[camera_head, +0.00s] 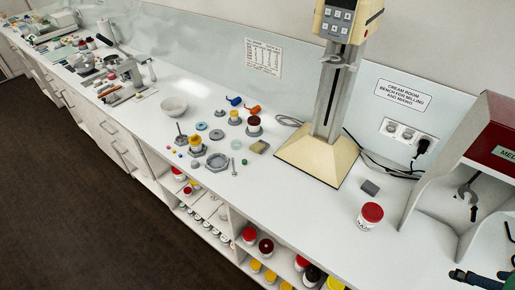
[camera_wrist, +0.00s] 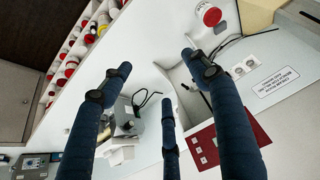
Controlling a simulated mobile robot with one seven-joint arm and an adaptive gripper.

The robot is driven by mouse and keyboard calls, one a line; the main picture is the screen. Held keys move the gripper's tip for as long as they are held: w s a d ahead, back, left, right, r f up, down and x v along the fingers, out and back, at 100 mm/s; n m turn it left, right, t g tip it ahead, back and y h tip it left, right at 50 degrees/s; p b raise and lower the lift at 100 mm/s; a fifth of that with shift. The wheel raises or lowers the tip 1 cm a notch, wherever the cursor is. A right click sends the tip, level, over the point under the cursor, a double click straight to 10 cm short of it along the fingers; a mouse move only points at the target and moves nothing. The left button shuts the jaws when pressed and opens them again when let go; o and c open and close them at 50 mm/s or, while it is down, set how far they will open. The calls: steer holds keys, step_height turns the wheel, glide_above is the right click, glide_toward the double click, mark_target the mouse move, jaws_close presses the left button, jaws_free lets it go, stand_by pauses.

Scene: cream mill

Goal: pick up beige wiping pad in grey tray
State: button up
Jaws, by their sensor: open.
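My gripper (camera_wrist: 157,75) shows in the wrist view with its dark blue fingers spread wide and nothing between them. Part of it seems to show at the lower right corner of the head view.
A cream mixer stand (camera_head: 308,155) rises from the bench (camera_head: 300,210). A red-lidded jar (camera_head: 370,215) and a small grey block (camera_head: 370,187) stand to its right. A red-and-white machine (camera_head: 490,135) is at the far right. Small pots and a white bowl (camera_head: 173,106) are left.

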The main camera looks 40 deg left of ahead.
steer(key=w+a+r+b, duration=0.1)
steer(key=w+a+r, duration=0.1)
steer(key=w+a, duration=0.45)
steer(key=w+a+r+b, duration=0.15)
steer(key=w+a, duration=0.25)
steer(key=w, duration=0.5)
steer(key=w+a+f+g, duration=0.1)
steer(key=w+a+f, duration=0.1)
steer(key=w+a, duration=0.6)
steer(key=w+a+f, duration=0.2)
steer(key=w+a, duration=0.2)
steer(key=a, duration=0.8)
steer(key=w+a+f+b, duration=0.15)
steer(key=a+f, duration=0.35)
steer(key=a, duration=0.6)
steer(key=w+a+f+b, duration=0.15)
steer(key=a+f, duration=0.25)
steer(key=a, duration=0.6)
steer(key=s+a+f, duration=0.2)
steer(key=a+f, duration=0.4)
steer(key=a, duration=0.5)
steer(key=s+a+f, duration=0.2)
steer(key=a+f, duration=0.5)
steer(key=a, duration=0.4)
steer(key=shift+s+f, duration=0.2)
steer(key=shift+f, duration=0.1)
